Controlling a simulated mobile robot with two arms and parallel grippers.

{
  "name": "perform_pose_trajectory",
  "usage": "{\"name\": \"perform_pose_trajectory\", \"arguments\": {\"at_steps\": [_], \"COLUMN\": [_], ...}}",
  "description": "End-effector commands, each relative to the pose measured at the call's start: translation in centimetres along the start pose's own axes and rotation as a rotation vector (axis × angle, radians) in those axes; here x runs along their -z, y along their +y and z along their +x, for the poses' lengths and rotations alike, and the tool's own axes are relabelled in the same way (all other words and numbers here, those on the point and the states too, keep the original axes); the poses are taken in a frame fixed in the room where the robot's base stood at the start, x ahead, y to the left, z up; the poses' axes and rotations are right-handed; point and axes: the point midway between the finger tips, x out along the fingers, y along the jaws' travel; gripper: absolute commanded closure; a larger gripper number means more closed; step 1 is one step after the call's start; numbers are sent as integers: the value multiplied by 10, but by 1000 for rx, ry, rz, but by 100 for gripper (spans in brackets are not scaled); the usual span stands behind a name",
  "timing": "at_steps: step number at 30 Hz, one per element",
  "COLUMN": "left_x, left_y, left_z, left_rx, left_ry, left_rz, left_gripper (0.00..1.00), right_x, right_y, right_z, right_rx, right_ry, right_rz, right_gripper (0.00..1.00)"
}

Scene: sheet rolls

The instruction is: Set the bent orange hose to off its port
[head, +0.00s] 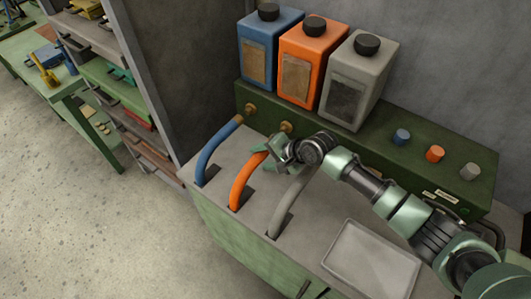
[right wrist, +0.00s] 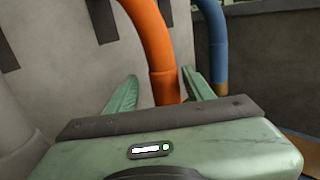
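The bent orange hose (head: 240,184) rises from a slot in the grey bench top and curves toward the green box at the back. Its upper end is partly hidden by my right gripper (head: 270,160). In the right wrist view the orange hose (right wrist: 148,35) runs down between my two open fingers (right wrist: 158,92), with a gap on its left and the right finger close beside it. A brass port (head: 286,127) shows on the green box just behind the gripper. I cannot tell whether the hose end touches it. My left gripper is not in view.
A blue hose (head: 215,150) stands left of the orange one and a grey hose (head: 287,208) right of it, partly behind my arm. Blue, orange and grey canisters (head: 315,50) stand on the green box (head: 390,125). A shallow tray (head: 372,262) lies at the front right.

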Motion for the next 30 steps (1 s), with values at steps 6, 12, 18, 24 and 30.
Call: {"name": "perform_pose_trajectory", "arguments": {"at_steps": [6, 12, 18, 24, 30], "left_x": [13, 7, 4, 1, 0], "left_y": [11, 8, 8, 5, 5], "left_z": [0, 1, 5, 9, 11], "left_rx": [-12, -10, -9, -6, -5], "left_ry": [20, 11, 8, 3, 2], "left_rz": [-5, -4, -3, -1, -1], "left_gripper": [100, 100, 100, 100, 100], "right_x": [4, 5, 3, 1, -1], "right_y": [-2, -3, -2, -3, -3], "right_z": [-1, -8, -36, -65, -78], "right_rx": [5, 7, 6, 5, 3], "right_ry": [7, 10, 10, 9, 7], "right_rz": [-2, -3, -5, -5, -5], "right_gripper": [46, 46, 46, 46, 46]}}
